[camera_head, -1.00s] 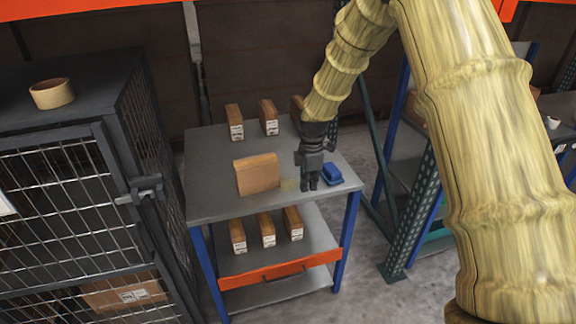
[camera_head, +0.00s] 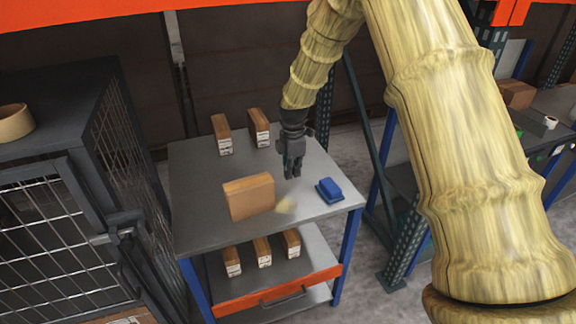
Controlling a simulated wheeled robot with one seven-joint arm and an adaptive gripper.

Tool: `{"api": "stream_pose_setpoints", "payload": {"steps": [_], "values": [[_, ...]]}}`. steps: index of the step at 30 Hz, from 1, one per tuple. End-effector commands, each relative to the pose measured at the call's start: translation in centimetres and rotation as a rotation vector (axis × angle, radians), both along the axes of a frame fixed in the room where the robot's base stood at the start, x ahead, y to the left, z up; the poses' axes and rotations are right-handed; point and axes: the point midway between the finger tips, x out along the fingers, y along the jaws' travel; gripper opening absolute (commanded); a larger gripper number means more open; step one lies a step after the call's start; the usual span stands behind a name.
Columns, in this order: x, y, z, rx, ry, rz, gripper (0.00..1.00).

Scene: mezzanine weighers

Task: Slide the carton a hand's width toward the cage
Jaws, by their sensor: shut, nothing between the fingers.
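A brown carton (camera_head: 248,196) stands upright near the front middle of the grey table top (camera_head: 205,222). The dark wire cage (camera_head: 80,190) stands left of the table, with a gap between it and the carton. My gripper (camera_head: 292,175) points down over the table, to the right of the carton and a little farther back. Its fingers are shut and empty, and it appears apart from the carton. Whether the fingertips touch the table I cannot tell.
A blue object (camera_head: 330,190) lies at the table's right side. A small blurred yellowish patch (camera_head: 286,204) is right of the carton. Narrow cartons (camera_head: 221,135) stand at the back; several more (camera_head: 263,252) are on the lower shelf. The table top left of the carton is clear.

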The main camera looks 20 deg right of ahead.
Motion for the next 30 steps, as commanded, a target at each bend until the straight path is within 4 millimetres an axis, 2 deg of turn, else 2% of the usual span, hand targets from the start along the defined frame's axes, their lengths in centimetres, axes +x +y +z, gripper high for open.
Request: {"api": "stream_pose_setpoints", "payload": {"steps": [13,21,30], "values": [[0.0,0.1,-6.3,-0.001,0.002,0.002,0.00],[-0.2,3.2,-6.2,-0.001,0.000,0.004,0.00],[-0.2,4.3,-6.4,0.000,0.000,0.003,0.00]]}}
